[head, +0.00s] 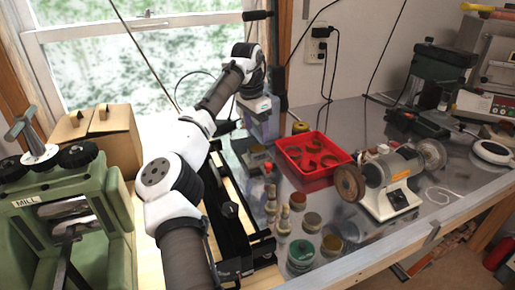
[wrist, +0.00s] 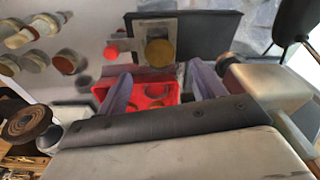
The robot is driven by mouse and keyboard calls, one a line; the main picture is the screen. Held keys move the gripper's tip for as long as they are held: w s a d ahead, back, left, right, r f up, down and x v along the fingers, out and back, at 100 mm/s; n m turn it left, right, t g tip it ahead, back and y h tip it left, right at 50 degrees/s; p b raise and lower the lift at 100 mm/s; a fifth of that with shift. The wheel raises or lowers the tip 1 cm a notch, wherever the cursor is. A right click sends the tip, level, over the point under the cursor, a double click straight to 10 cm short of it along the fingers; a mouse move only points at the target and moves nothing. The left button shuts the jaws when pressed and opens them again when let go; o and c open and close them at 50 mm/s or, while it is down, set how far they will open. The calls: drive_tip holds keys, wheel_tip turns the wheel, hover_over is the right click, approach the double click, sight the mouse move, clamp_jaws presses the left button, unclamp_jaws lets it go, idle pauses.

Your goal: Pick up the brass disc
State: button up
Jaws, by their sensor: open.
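The brass disc (wrist: 160,52) shows in the wrist view as a round, dull golden face on a small grey block, above and between my fingertips. In the head view the disc (head: 258,149) is small and partly hidden below my gripper. My gripper (wrist: 160,70) is open. Its two bluish fingers stand apart with nothing between them, and I see no contact with the disc. In the head view my gripper (head: 262,134) hangs over the block, close to it.
A red tray (head: 340,158) with round parts lies right of my gripper. A bench grinder (head: 390,182) stands further right. Several small jars and bottles (head: 302,254) stand in front. A green mill (head: 60,215) is at left. Some bare metal bench shows at right.

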sight(258, 148)
wheel_tip(258, 148, down, 5)
drive_tip(key=shift+d+f+p, duration=0.1)
drive_tip(key=shift+d+p, duration=0.05)
drive_tip(key=shift+p, duration=0.55)
drive_tip(key=c, duration=1.1)
drive_tip(key=shift+c, duration=0.2)
